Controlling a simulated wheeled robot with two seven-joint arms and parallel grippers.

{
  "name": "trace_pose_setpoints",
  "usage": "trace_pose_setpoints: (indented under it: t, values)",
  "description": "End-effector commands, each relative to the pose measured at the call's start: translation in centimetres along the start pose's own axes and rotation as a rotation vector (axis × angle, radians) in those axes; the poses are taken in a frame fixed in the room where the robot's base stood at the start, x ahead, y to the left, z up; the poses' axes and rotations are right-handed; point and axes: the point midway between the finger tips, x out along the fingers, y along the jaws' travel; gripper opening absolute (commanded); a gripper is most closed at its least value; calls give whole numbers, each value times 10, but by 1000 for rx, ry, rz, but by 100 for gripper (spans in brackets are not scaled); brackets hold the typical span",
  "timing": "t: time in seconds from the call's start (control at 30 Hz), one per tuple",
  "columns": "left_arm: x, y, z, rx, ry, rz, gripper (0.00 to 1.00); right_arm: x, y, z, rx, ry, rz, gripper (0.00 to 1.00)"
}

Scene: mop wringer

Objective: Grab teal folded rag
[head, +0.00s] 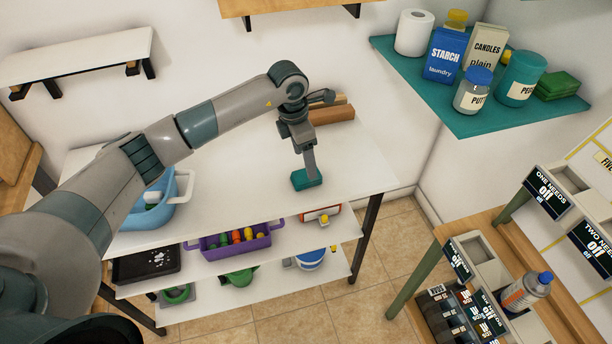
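The teal folded rag (306,180) lies near the front right edge of the white top of the shelf unit (236,177). My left gripper (311,172) points down from above, with its fingertips at the rag's upper side. From this angle the fingers line up and partly cover the rag, so I cannot tell whether they are closed on it. My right gripper is out of view.
Brown blocks (332,115) lie behind the gripper by the wall. A blue basin (150,212) stands at the top's left end. Lower shelves hold a purple bin (235,250) and a black tray (146,265). A teal corner shelf (480,122) carries several containers and a green folded stack (557,85).

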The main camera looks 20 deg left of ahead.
Motion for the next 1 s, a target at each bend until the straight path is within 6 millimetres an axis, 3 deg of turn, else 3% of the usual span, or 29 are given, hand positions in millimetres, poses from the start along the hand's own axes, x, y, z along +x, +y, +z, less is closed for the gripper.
trace_pose_setpoints:
  t: [0.27,0.7,1.0]
  values:
    - [2,-1,-1,0,1,-1,66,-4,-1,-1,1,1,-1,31]
    - [46,-2,-6,-1,2,-2,66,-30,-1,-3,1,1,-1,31]
    - [52,-2,-6,1,0,0,66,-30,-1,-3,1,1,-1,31]
